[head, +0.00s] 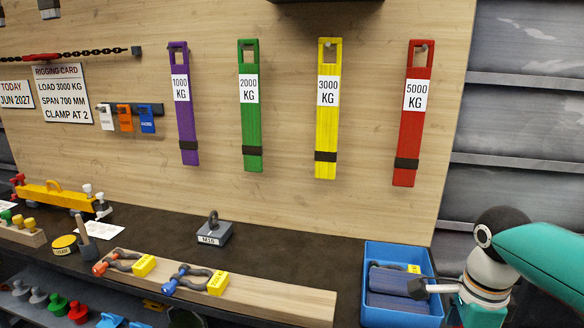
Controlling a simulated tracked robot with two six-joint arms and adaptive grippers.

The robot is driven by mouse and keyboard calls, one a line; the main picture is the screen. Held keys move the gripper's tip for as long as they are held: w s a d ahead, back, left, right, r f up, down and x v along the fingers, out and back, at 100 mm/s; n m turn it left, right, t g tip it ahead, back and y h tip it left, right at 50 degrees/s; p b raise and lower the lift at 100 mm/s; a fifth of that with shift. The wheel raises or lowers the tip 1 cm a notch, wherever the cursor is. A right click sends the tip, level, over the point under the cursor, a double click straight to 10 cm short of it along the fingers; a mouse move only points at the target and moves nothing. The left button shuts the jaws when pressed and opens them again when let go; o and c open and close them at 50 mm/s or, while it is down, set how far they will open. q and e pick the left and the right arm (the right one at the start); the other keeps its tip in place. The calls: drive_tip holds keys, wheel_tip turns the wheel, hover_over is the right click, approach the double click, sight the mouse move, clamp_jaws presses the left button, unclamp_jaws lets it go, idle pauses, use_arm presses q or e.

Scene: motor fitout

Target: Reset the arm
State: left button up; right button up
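My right arm comes in from the right edge. Its gripper (428,287) reaches left over the rim of a blue bin (372,252). Only a pale finger with a dark tip shows clearly, so I cannot tell its opening or whether it holds anything. Dark blue blocks or folded straps (388,280) and a yellow tag (413,269) lie in the bin, close to the fingertip. My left gripper is not in view.
Purple (186,120), green (252,125), yellow (327,120) and red (409,130) slings hang on the wooden board. Two shackles with yellow tags sit on a wooden rail (285,298). A grey M16 block (214,233) stands behind it. The dark bench (300,252) is clear left of the bin.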

drive_tip(key=s+a+f+n+g, duration=0.1)
drive_tip(key=s+a+f+g, duration=0.1)
drive_tip(key=f, duration=0.7)
drive_tip(key=s+a+f+g, duration=0.1)
drive_tip(key=s+f+g, duration=0.2)
drive_tip(key=f, duration=0.7)
drive_tip(key=s+a+f+n+t+y, duration=0.1)
drive_tip(key=s+a+f+n+y, duration=0.1)
drive_tip(key=s+a+f+n, duration=0.65)
drive_tip(key=s+a+f+n+t+y, duration=0.1)
drive_tip(key=s+a+f+n+y, duration=0.3)
drive_tip(key=f, duration=0.7)
drive_tip(key=w+n+t+h, duration=0.1)
drive_tip(key=w+n+t, duration=0.1)
drive_tip(key=w+f+n+t+h, duration=0.1)
drive_tip(key=w+n, duration=0.1)
drive_tip(key=n, duration=0.1)
drive_tip(key=shift+w+d+t, duration=0.2)
drive_tip(key=shift+w+t, duration=0.05)
drive_tip(key=shift+t, duration=0.15)
